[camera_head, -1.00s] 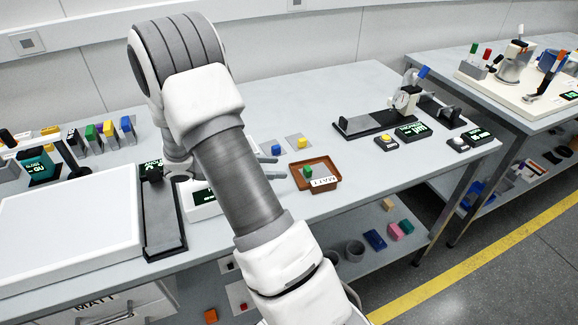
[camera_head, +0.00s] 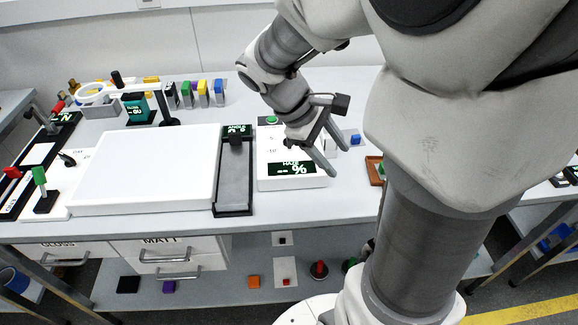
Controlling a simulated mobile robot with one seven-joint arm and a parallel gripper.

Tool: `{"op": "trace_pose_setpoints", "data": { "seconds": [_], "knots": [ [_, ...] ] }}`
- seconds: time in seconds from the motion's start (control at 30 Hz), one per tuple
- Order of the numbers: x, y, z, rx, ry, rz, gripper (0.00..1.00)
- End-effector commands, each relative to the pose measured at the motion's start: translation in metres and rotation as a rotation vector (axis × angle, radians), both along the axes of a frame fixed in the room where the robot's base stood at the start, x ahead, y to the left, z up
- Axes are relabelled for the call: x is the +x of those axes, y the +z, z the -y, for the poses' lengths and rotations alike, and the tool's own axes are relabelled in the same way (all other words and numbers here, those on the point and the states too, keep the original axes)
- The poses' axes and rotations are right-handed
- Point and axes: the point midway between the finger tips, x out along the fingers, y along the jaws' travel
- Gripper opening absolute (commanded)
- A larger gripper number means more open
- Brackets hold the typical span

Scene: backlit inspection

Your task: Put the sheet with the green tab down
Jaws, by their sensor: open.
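My gripper (camera_head: 338,161) is open, with nothing visible between its fingers. It hangs over the right side of the white haze meter (camera_head: 268,183). Several small upright pieces with coloured tops stand at the back; the one with a green top (camera_head: 186,95) stands among them, left of the yellow and blue ones. Whether it is the sheet with the green tab I cannot tell. A brown tray (camera_head: 372,169) shows right of my gripper, partly hidden by my arm, with a bit of green in it.
A large white panel (camera_head: 145,165) lies on the bench, with a dark angle device (camera_head: 234,175) at its right. A green-topped stand (camera_head: 41,190) is at left. Drawers labelled gloss and matt (camera_head: 165,254) are below.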

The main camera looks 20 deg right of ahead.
Motion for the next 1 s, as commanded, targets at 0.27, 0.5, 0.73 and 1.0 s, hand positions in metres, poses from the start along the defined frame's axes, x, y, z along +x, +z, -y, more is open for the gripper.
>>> {"op": "trace_pose_setpoints", "data": {
  "seconds": [0.27, 0.5, 0.73, 1.0],
  "knots": [
    [-0.029, 0.029, -0.042, 0.186, -0.148, 0.279, 0.61],
    [-0.052, 0.05, -0.077, 0.362, -0.273, 0.504, 0.61],
    [-0.069, 0.066, -0.107, 0.532, -0.373, 0.685, 0.61],
    [-0.077, 0.074, -0.121, 0.626, -0.425, 0.767, 0.61]
  ]
}}
